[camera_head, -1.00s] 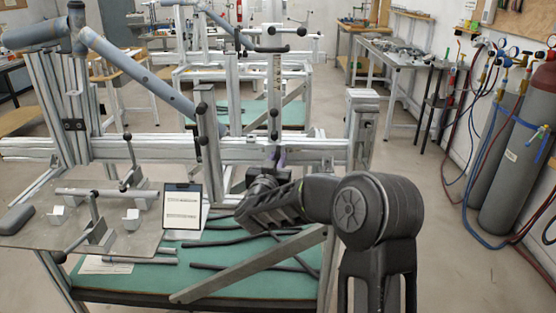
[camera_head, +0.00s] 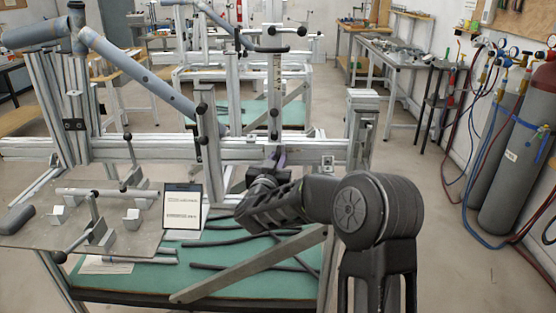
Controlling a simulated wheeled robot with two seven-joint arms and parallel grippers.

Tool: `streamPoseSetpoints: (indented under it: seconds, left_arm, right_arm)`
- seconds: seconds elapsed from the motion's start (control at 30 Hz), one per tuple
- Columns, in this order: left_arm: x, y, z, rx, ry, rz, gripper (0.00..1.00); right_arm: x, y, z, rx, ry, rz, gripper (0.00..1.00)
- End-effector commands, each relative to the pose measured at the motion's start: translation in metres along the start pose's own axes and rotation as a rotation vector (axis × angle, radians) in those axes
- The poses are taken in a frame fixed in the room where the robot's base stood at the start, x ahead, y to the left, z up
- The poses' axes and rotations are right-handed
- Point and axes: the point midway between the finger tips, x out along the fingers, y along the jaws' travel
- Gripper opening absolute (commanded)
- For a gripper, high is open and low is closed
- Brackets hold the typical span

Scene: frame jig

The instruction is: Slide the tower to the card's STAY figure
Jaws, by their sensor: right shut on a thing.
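The tower (camera_head: 276,90) is an upright metal post with a strip of marks, standing on the jig's horizontal rail (camera_head: 315,150). Black handles stick out from it at its top and lower down. My right gripper (camera_head: 280,160) is at the tower's foot, at the rail's front, shut on a part there. My own wrist hides much of the fingers and the held part. The card (camera_head: 182,207) is a pale sheet with a dark edge, standing upright at the plate's right edge. Its print is too small to read. My left gripper is out of view.
A bike frame's blue-grey tubes (camera_head: 135,68) are clamped at the left of the jig. A metal plate (camera_head: 130,243) with small blocks and a rod lies front left. Loose dark tubes (camera_head: 235,240) lie on the green shelf (camera_head: 130,280) below. Gas cylinders (camera_head: 510,150) stand right.

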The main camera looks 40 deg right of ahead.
Motion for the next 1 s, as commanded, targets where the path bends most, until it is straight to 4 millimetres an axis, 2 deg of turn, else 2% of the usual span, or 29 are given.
streamPoseSetpoints:
  seconds: [0.27, 0.37, 0.5, 0.63, 0.97, 1.0]
  left_arm:
    - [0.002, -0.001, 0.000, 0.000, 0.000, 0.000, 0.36]
    - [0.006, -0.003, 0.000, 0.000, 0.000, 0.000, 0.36]
    - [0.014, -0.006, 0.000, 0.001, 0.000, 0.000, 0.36]
    - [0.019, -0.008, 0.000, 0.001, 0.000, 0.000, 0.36]
    - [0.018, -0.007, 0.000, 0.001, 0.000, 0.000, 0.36]
    - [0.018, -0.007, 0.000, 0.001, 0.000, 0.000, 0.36]
  right_arm:
    - [0.003, 0.012, 0.000, 0.001, 0.004, 0.014, 0.00]
    - [0.007, 0.029, 0.000, 0.002, 0.006, 0.017, 0.00]
    - [0.013, 0.062, 0.000, 0.002, 0.008, 0.020, 0.00]
    - [0.017, 0.085, 0.000, 0.003, 0.007, 0.019, 0.00]
    - [0.019, 0.091, -0.004, 0.003, 0.009, 0.019, 0.00]
    - [0.019, 0.091, -0.004, 0.003, 0.009, 0.019, 0.14]
